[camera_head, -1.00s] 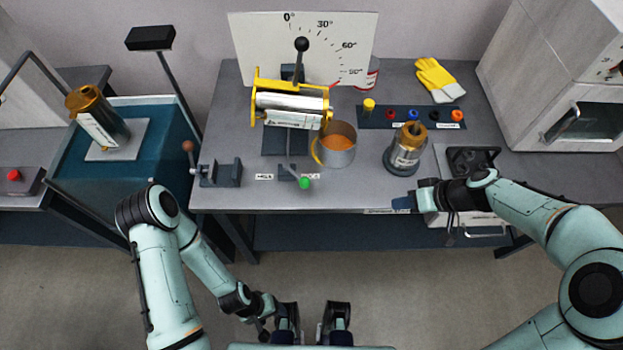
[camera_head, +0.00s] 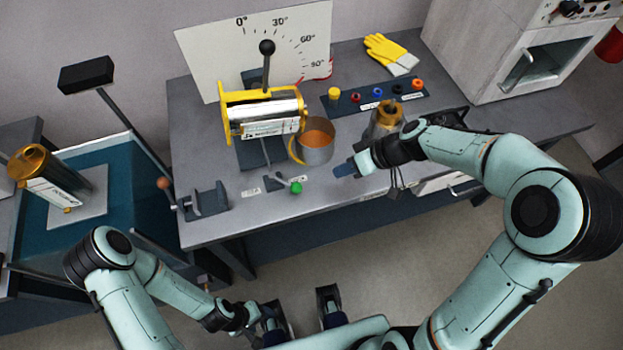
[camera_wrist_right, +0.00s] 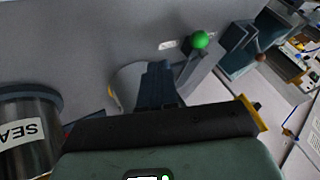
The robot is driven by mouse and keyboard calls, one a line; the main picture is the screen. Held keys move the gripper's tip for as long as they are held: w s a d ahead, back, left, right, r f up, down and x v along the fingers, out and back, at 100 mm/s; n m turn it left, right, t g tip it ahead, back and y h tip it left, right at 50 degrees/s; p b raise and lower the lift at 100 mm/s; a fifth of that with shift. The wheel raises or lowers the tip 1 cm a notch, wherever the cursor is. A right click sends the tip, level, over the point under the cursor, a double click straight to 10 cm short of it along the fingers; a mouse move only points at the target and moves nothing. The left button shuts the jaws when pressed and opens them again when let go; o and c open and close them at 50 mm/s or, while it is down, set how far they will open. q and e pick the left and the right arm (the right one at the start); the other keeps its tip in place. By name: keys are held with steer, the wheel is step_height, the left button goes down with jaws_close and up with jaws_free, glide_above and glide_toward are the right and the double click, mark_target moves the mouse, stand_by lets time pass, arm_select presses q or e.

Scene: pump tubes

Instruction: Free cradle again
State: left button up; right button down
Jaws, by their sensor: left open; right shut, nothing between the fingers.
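The cradle (camera_head: 224,108) has yellow end plates and holds a silver cylinder (camera_head: 275,112) lying across it. A black-knobbed lever (camera_head: 267,48) stands up behind it before an angle board. A small lever with a green knob (camera_head: 296,188) sits below the cradle beside two labels, the knob near the right-hand one; it also shows in the right wrist view (camera_wrist_right: 200,40). My right gripper (camera_head: 343,169) is shut and empty, right of the green knob and apart from it. Its fingers (camera_wrist_right: 158,75) partly hide the cup in the wrist view. My left gripper (camera_head: 300,313) is open and empty, low before the table.
A cup with orange contents (camera_head: 316,148) stands between the cradle and my right gripper. A steel can with a brown top (camera_head: 385,122) is partly behind my right arm. A vise-like clamp (camera_head: 208,201) sits at the table's left front. Yellow gloves (camera_head: 388,52) lie at the back.

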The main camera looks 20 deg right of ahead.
mark_target(296, 188)
steer(key=x, duration=0.6)
steer(key=shift+s+a+r+p, duration=0.1)
steer(key=shift+s+a+p, duration=0.1)
steer(key=shift+a, duration=0.85)
steer(key=shift+s+a+r+p, duration=0.15)
steer(key=shift+s+a, duration=0.05)
steer(key=shift+a, duration=0.8)
